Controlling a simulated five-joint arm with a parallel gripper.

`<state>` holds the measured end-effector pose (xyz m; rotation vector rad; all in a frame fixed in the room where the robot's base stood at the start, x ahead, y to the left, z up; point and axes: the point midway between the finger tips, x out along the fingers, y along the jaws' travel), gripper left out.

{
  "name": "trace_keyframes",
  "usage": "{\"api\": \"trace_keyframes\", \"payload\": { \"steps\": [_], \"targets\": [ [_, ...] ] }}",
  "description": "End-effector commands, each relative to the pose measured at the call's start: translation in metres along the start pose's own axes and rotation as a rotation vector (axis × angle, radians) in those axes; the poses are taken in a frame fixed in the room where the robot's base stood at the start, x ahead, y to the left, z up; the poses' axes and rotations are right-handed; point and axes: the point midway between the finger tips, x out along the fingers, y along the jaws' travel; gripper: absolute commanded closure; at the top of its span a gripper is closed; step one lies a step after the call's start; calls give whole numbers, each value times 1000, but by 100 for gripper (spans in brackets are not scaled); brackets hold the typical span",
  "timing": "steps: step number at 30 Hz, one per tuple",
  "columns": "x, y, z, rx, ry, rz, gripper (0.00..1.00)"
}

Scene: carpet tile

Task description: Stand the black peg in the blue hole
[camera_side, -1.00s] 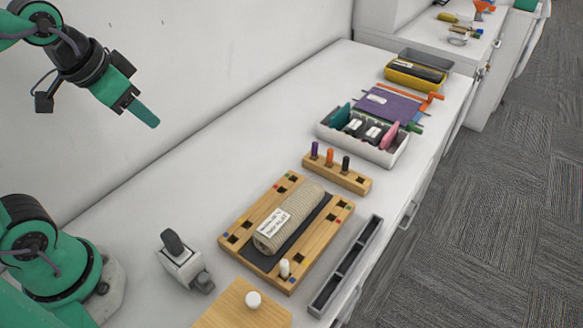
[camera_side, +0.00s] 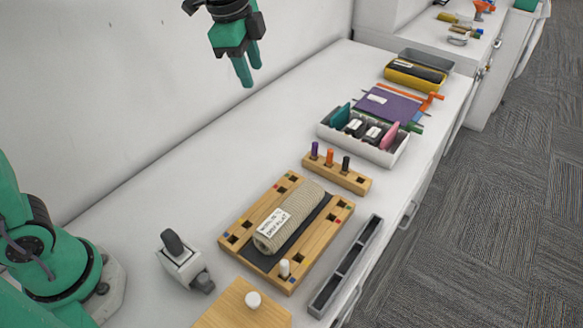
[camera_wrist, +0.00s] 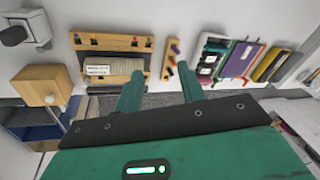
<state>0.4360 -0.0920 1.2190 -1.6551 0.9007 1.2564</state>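The black peg (camera_side: 346,163) stands upright in a small wooden rack (camera_side: 362,188), at the right end of a row with a purple peg (camera_side: 315,149) and an orange peg (camera_side: 330,156). A wooden board (camera_side: 318,236) with square holes and small coloured marks lies in front of it. A hole with what looks like a blue mark (camera_side: 227,235) is at the board's left corner, seemingly empty. My gripper (camera_side: 249,76) is open and empty, high above the worktop, away from the rack. In the wrist view its fingers (camera_wrist: 157,72) are spread, with the rack (camera_wrist: 169,66) beyond them.
A labelled beige roll (camera_side: 305,203) lies across the board's middle. A grey channel tray (camera_side: 345,268), a wooden block with a white knob (camera_side: 253,299) and a white tray of items (camera_side: 373,153) surround the board.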

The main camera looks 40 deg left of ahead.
Motion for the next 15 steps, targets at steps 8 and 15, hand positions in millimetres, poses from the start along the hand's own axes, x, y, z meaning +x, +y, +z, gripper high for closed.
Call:
{"api": "trace_keyframes", "payload": {
  "steps": [8, 15],
  "targets": [
    [39, -25, -50, 293, -19, 63, 61],
    [79, -37, -89, 542, -25, 116, 61]
  ]
}}
